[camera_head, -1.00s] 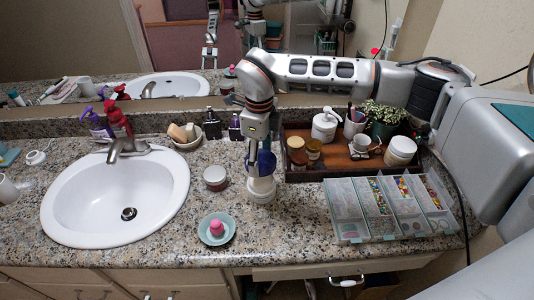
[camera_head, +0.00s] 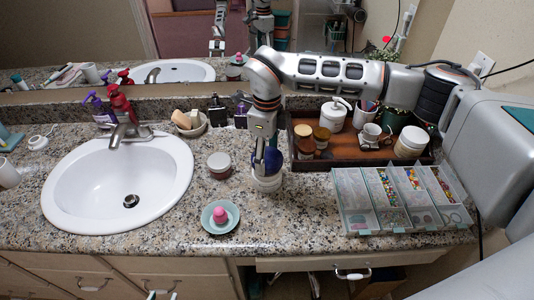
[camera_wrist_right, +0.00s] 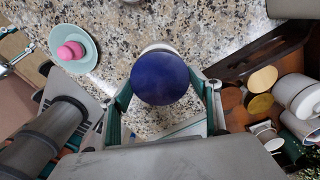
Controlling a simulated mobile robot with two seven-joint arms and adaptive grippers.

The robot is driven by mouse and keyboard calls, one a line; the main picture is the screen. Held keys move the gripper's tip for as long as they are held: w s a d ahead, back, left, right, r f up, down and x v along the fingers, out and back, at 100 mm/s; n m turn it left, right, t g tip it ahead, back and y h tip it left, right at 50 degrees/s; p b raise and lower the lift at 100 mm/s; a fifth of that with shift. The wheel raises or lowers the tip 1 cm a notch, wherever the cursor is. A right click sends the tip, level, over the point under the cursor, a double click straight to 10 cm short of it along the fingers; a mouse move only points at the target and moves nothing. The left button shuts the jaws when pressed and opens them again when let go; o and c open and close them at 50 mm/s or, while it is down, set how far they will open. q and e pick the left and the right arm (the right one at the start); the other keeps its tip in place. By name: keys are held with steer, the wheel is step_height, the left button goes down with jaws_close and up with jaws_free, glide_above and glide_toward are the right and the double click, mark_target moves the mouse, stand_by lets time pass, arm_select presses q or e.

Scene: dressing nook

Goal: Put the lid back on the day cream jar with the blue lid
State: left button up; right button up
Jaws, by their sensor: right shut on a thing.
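The round blue lid (camera_head: 273,160) is held between the fingers of my right gripper (camera_head: 267,166). In the right wrist view, the lid (camera_wrist_right: 166,78) shows as a dark blue disc between the two fingers of the right gripper (camera_wrist_right: 164,92). The white jar (camera_head: 267,183) stands upright on the counter directly under the lid. In the wrist view only a pale edge of the jar (camera_wrist_right: 158,47) shows behind the lid. The lid hides the jar's mouth, so I cannot tell whether they touch.
A teal dish (camera_head: 233,219) with a pink item (camera_head: 220,214) stands front left of the jar. Another jar (camera_head: 219,166) is to the left. A wooden tray (camera_head: 350,161) with containers and a compartment organizer (camera_head: 361,222) lie to the right. The sink (camera_head: 85,190) is far left.

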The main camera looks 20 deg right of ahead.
steer(key=shift+f, duration=0.15)
steer(key=shift+f, duration=0.35)
steer(key=shift+f, duration=0.4)
steer(key=shift+r, duration=0.1)
stand_by(0.8)
steer(key=shift+f, duration=0.9)
stand_by(1.5)
steer(key=o, duration=0.9)
steer(key=shift+c, duration=0.2)
steer(key=shift+o, duration=0.3)
steer(key=o, duration=0.3)
